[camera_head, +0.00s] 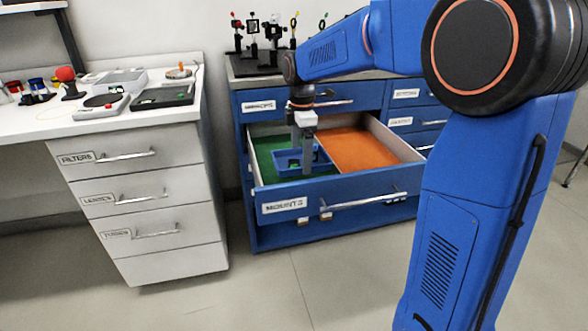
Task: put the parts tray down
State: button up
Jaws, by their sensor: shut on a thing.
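The parts tray is a small blue open tray (289,165) at the green left side of the open drawer labelled MOUNTS (345,193). My gripper (305,168) reaches down into the drawer from above and is shut on the tray, with a finger in front of it. Its grey fingers hide part of the tray. Something small and green shows inside the tray. I cannot tell whether the tray's underside touches the drawer floor.
The drawer's right half has a bare orange floor (362,149). A white drawer cabinet (150,200) with small instruments on top stands at the left. Optics on posts (252,35) stand on the blue cabinet's top at the back. The grey floor (285,290) in front is clear.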

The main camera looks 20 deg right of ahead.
aim_at(300, 164)
jog(key=shift+a+f, duration=0.25)
jog(key=shift+f, duration=2.45)
jog(key=shift+f, duration=0.15)
jog(key=o, duration=1)
